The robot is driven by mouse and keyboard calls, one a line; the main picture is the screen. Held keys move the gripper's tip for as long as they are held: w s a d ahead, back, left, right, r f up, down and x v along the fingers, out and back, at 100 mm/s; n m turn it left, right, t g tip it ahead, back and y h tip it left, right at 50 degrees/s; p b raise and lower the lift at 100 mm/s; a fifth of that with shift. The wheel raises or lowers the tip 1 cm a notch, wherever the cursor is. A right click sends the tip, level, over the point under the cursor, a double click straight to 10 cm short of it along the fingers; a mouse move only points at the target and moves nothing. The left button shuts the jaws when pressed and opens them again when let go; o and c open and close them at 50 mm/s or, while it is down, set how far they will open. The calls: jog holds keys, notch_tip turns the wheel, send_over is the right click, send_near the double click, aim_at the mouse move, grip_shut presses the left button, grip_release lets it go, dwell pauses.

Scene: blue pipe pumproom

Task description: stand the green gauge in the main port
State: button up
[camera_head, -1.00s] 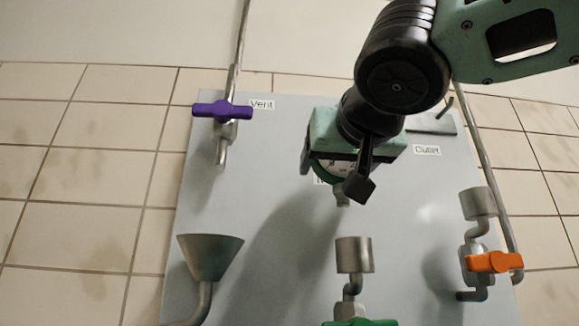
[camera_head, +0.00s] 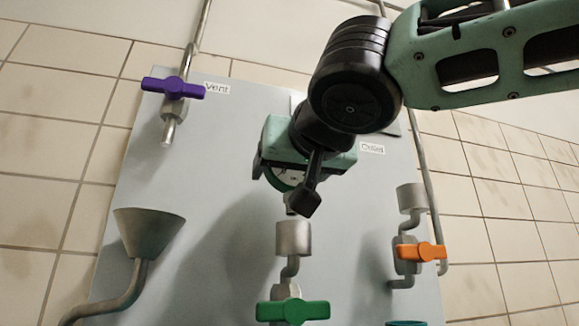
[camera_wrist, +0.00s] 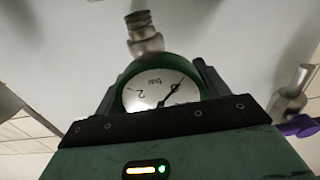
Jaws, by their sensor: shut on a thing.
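The green gauge with a white dial (camera_head: 288,181) is held in my gripper (camera_head: 282,172), partly hidden behind it in the head view. In the wrist view the dial (camera_wrist: 160,90) is upside down between the fingers, and its metal stem (camera_wrist: 143,36) points away from the gripper. In the head view the stem's end shows just above an open metal cup (camera_head: 293,239) on the pipe with the green valve handle (camera_head: 293,311). The stem looks close to the cup's rim; contact cannot be told. The label for this middle port is hidden.
A funnel on a bent pipe (camera_head: 148,234) stands at the left. A cup (camera_head: 412,198) with an orange valve handle (camera_head: 421,252) stands at the right, near the Outlet label. The purple Vent valve (camera_head: 172,88) is at the upper left. The grey panel between them is clear.

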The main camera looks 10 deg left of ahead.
jog(key=shift+f+b, duration=0.4)
jog(key=shift+f, duration=0.6)
jog(key=shift+f+b, duration=0.9)
jog(key=shift+b, duration=0.25)
jog(key=o, duration=1.2)
jog(key=shift+c, duration=0.2)
jog(key=shift+f, duration=0.1)
